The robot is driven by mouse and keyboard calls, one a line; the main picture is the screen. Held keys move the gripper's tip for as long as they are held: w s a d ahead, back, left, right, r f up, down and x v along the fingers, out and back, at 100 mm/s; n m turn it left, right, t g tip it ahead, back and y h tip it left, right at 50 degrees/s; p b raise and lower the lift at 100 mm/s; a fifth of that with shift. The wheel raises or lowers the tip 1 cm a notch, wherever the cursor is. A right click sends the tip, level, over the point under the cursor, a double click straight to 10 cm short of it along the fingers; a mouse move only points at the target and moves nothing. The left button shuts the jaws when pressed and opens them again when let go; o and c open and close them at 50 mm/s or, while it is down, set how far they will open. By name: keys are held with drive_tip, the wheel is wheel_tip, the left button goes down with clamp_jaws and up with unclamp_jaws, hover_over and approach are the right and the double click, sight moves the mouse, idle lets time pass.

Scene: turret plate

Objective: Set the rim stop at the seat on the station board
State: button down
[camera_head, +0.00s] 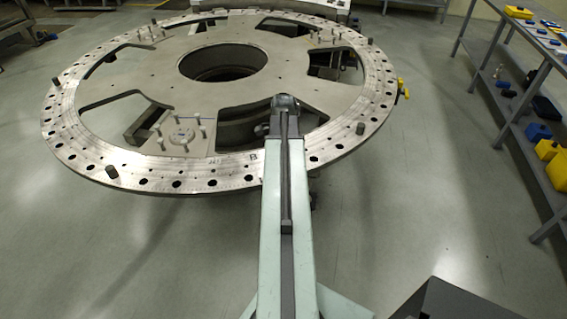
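A large round metal turret plate (222,96) fills the upper left and middle. Its rim has many holes, several short dark pegs and a letter B mark near the front. A small yellow piece (403,88) sits at the plate's right outer edge; I cannot tell whether it is the rim stop. I cannot make out the station board or its seat. My arm runs from the bottom up over the plate's front rim and hides part of it. My gripper's fingers do not show. A small dark part beside the arm's far end is too small to identify.
The plate has a round central hole and wide cut-outs, with upright pins at several places. A grey shelf rack (500,105) on the right holds yellow and blue boxes. A dark block (455,302) stands at the bottom right. The floor between plate and rack is clear.

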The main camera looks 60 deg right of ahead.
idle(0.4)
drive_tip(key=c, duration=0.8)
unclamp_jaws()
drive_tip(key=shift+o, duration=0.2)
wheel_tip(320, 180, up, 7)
drive_tip(key=p, duration=0.7)
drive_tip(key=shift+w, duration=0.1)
